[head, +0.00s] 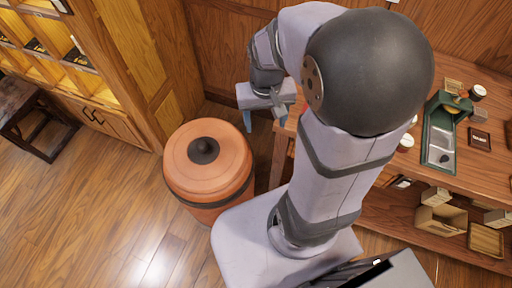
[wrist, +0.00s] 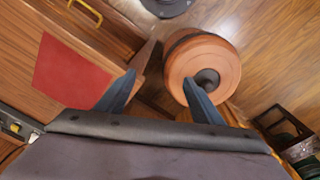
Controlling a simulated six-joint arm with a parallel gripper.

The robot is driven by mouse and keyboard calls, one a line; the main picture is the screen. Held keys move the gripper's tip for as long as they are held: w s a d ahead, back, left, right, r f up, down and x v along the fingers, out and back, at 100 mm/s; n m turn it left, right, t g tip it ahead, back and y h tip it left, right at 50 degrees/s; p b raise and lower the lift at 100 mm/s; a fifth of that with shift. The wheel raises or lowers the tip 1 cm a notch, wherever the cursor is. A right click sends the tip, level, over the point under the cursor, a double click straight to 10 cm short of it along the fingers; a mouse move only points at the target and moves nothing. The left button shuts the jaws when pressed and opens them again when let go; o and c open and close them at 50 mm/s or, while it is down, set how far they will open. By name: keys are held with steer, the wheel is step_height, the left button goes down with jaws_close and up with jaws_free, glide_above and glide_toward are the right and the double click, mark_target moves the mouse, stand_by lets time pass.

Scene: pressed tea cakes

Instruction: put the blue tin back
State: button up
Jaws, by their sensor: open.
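I cannot make out a blue tin in either view. My arm hides part of the table in the head view.
A lidded orange drum (head: 190,165) stands on open floor. A red mat (wrist: 68,75) lies on the table. A green tray (head: 431,140), jars and small boxes are further right. A lit shelf cabinet (head: 88,85) and dark stool (head: 50,125) are left.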

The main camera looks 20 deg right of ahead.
steer(key=s+a+f+n, duration=0.1)
steer(key=s+a+n, duration=0.2)
steer(key=s+a, duration=0.2)
steer(key=shift+s+a+f, duration=0.2)
steer(key=shift+s+f, duration=0.2)
steer(key=shift+s, duration=0.1)
stand_by(0.8)
